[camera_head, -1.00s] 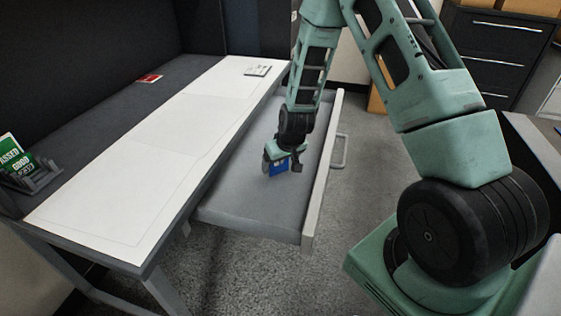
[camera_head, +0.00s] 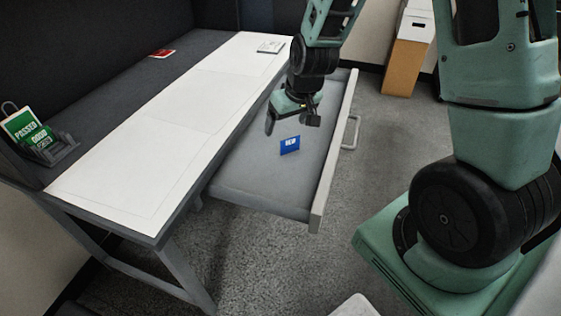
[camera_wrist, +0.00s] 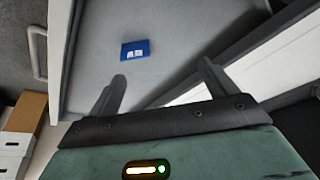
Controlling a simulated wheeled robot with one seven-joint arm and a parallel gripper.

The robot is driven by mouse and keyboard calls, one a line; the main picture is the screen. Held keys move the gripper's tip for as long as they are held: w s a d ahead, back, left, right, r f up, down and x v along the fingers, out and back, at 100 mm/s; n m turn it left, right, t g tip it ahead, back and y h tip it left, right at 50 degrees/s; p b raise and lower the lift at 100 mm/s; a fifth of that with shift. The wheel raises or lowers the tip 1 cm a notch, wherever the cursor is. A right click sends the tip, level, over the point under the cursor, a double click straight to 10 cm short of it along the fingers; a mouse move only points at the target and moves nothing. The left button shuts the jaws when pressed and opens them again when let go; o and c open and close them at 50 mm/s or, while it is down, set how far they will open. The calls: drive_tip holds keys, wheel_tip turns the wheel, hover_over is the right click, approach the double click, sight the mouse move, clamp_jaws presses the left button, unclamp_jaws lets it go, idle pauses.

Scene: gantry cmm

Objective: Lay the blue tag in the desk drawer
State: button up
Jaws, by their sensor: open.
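The blue tag (camera_head: 290,145) with white marking lies inside the open desk drawer (camera_head: 250,185), on its grey floor. It also shows in the wrist view (camera_wrist: 135,50), beyond my fingertips and apart from them. My gripper (camera_head: 293,118) is open and empty, above the drawer and a little behind the tag in the head view. In the wrist view my two fingers (camera_wrist: 162,82) are spread wide with nothing between them. The drawer is pulled out, with its front panel and handle (camera_head: 351,132) at the right.
The desk has a white mat (camera_head: 150,140) along its front. A rack with green tags (camera_head: 35,135) stands at the left. A red tag (camera_head: 162,53) and a small white card (camera_head: 271,46) lie farther back. Floor is open right of the drawer.

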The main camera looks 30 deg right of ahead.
drive_tip(key=s+a+r+n+g+y, duration=0.1)
drive_tip(key=s+a+r, duration=0.15)
drive_tip(key=a, duration=0.35)
drive_tip(key=s+a+r+n, duration=0.2)
drive_tip(key=s+a, duration=0.2)
drive_tip(key=a, duration=0.2)
drive_tip(key=s+a+r+n+g, duration=0.1)
drive_tip(key=s+a, duration=0.3)
drive_tip(key=s, duration=0.5)
drive_tip(key=s+a+r+n+g, duration=0.2)
drive_tip(key=s+a+r+n, duration=0.2)
drive_tip(key=s, duration=0.5)
drive_tip(key=shift+a+r+h, duration=0.15)
drive_tip(key=shift+a+h, duration=0.1)
drive_tip(key=shift+h, duration=0.05)
drive_tip(key=shift+s, duration=0.1)
